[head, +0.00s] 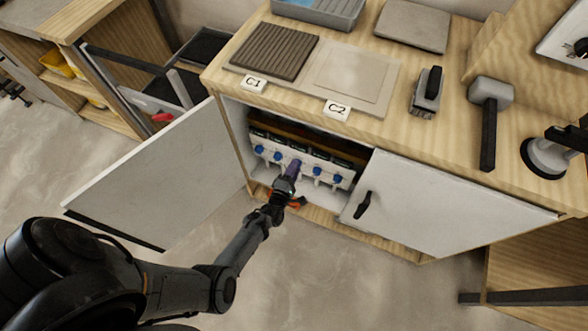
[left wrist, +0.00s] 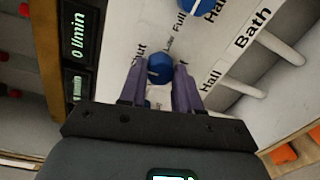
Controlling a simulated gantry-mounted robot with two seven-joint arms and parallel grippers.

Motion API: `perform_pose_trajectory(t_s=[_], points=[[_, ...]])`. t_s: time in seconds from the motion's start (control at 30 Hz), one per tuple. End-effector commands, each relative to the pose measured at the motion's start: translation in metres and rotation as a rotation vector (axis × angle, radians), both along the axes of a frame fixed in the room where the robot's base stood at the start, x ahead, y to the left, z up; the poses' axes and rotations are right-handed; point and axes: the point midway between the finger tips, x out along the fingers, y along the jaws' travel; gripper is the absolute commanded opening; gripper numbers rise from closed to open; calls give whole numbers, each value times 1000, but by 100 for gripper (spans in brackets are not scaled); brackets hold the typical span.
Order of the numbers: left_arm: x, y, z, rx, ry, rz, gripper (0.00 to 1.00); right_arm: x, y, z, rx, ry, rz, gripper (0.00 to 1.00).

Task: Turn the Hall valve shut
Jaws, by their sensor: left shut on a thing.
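The valve manifold (head: 325,165) is a white panel with blue knobs inside the open cabinet under the bench. My left gripper (head: 295,168) reaches into the cabinet at the middle of the knob row. In the left wrist view its purple fingers (left wrist: 158,88) are shut on a blue knob (left wrist: 159,67), one on each side. This is the Hall valve; the label "Hall" (left wrist: 211,80) is right of it. Setting words are printed around it, partly hidden. The knob's pointer cannot be made out. My right gripper is not in view.
Another blue knob (left wrist: 196,5) is close by, with the label "Bath" (left wrist: 253,27). A display (left wrist: 82,34) reads 0 l/min; another beside it is partly covered. The left cabinet door (head: 155,175) stands open; the right door (head: 440,205) covers the other half.

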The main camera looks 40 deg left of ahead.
Motion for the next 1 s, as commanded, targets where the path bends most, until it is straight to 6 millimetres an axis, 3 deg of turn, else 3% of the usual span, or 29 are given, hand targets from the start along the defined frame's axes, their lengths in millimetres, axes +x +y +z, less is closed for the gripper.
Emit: perform_pose_trajectory(t_s=[0.33, 0.37, 0.5, 1.0], points=[[-1, 0, -2, -3, 4, -1, 2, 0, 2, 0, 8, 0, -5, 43], [-1, 0, -2, -3, 4, 0, 37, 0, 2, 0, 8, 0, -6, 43], [-1, 0, -1, -2, 3, 0, 58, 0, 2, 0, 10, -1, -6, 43], [-3, -3, 1, -1, 1, -3, 58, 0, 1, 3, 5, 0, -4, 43]])
